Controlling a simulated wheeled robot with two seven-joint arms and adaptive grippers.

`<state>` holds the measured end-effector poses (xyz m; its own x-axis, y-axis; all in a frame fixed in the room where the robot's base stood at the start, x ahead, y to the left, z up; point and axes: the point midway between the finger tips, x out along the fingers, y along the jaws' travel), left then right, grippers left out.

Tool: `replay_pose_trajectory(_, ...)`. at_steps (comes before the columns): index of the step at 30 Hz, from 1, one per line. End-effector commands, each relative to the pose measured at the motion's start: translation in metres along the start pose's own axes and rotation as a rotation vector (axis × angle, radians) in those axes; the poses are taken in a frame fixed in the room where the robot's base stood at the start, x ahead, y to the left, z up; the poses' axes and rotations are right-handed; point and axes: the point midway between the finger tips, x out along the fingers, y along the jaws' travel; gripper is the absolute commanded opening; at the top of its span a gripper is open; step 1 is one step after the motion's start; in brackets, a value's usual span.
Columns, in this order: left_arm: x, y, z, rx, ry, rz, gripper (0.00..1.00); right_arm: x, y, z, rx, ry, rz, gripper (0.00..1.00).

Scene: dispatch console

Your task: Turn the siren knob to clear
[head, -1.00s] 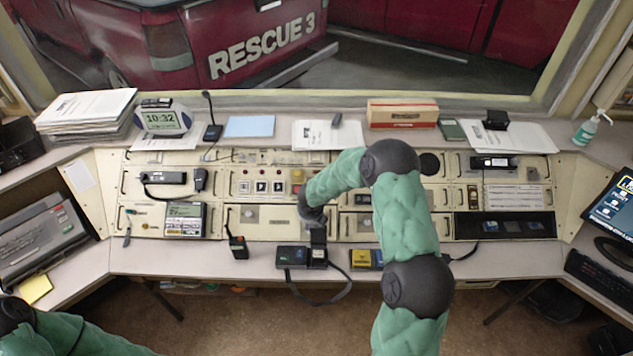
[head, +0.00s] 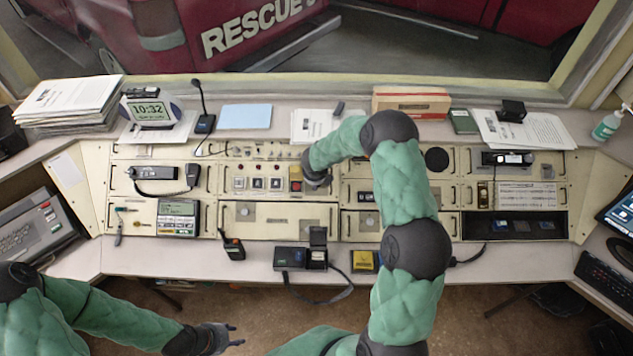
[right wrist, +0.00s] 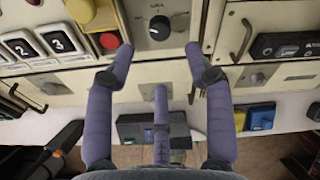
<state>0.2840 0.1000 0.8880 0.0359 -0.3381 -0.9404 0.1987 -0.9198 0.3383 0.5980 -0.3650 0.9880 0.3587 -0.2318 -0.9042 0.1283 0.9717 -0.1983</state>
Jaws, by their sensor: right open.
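The siren knob (right wrist: 159,27) is a round black knob on a pale plate at the top of the right wrist view, with small lettering above it that I cannot read fully. My right gripper (right wrist: 160,65) is open, its fingers spread below and to the sides of the knob, with nothing between them. In the head view my right arm covers the knob and most of the right gripper, which is at the panel beside the red button (head: 296,172). My left gripper (head: 232,336) is open and empty in front of the desk, low in the head view.
Numbered square buttons (right wrist: 38,43) and the red button sit left of the knob. A metal handle (right wrist: 240,40) stands out on its right. A black box (head: 291,258), a handheld radio (head: 233,246) and a yellow device (head: 364,261) lie on the desk's front ledge.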

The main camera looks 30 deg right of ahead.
Motion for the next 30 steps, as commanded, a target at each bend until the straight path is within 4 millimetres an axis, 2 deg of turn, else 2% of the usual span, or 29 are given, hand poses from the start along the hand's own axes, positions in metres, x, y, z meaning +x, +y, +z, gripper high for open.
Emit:
replay_pose_trajectory(3, 0.002, -0.001, 0.0, 0.0, 0.0, 0.0, 0.4, 0.026, 0.001, -0.002, 0.001, 0.003, 0.001, 0.54)
replay_pose_trajectory(12, 0.004, -0.001, -0.001, 0.001, 0.001, 0.0, 0.4, 0.068, 0.0, -0.001, 0.001, 0.002, 0.0, 0.54)
replay_pose_trajectory(18, 0.004, -0.001, -0.001, 0.001, 0.001, 0.0, 0.4, 0.079, 0.0, 0.0, 0.001, 0.0, 0.0, 0.54)
replay_pose_trajectory(27, 0.004, -0.001, -0.001, 0.001, 0.001, 0.0, 0.4, 0.081, 0.0, 0.0, 0.001, 0.0, 0.0, 0.54)
replay_pose_trajectory(28, 0.004, -0.001, -0.001, 0.001, 0.001, 0.0, 0.4, 0.081, 0.0, 0.0, 0.001, 0.0, 0.0, 0.48)
replay_pose_trajectory(30, 0.004, -0.001, -0.001, 0.001, 0.001, 0.0, 0.4, 0.081, 0.0, 0.0, 0.001, 0.0, 0.0, 0.28)
